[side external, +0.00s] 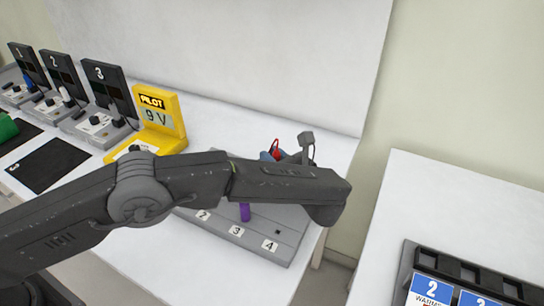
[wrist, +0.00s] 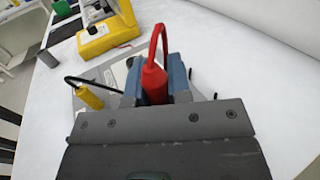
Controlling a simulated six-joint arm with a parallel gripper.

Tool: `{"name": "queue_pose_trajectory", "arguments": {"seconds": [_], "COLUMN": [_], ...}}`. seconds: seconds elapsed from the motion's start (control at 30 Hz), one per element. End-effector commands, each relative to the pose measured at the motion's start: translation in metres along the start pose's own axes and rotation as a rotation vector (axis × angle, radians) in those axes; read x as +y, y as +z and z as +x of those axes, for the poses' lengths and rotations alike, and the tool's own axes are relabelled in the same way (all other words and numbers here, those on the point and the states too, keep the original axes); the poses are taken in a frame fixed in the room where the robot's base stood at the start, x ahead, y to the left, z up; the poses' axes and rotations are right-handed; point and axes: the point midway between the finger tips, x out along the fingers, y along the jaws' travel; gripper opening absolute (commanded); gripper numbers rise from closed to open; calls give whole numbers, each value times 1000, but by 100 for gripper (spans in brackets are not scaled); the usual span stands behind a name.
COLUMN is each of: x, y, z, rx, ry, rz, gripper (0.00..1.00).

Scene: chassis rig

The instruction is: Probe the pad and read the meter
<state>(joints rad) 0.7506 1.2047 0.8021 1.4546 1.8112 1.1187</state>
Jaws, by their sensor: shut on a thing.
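A grey board (side external: 262,243) lies on the table, with labels 2, 3 and 4 visible and a purple peg (side external: 245,212) near label 3. In the wrist view my gripper (wrist: 154,72) is shut on a red probe (wrist: 153,82) with a looping red lead. A yellow probe (wrist: 90,97) with a black lead is beside it. The red probe's tip and any contact are hidden.
Three dark stations (side external: 107,90) numbered 1 to 3 stand at the back left. A black mat (side external: 48,165) and a green object (side external: 7,128) lie in front of them. A dark rack (side external: 470,275) sits on the right table, across a gap.

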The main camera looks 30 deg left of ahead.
Motion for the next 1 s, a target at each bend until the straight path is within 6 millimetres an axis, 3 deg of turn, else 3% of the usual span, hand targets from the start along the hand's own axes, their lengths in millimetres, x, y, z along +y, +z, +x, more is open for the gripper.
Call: {"name": "queue_pose_trajectory", "arguments": {"seconds": [0.47,1.0], "x": [0,0], "y": [1,43], "z": [0,0], "rx": [1,1], "ry": [-1,-1], "rz": [3,1], "gripper": [0,0]}}
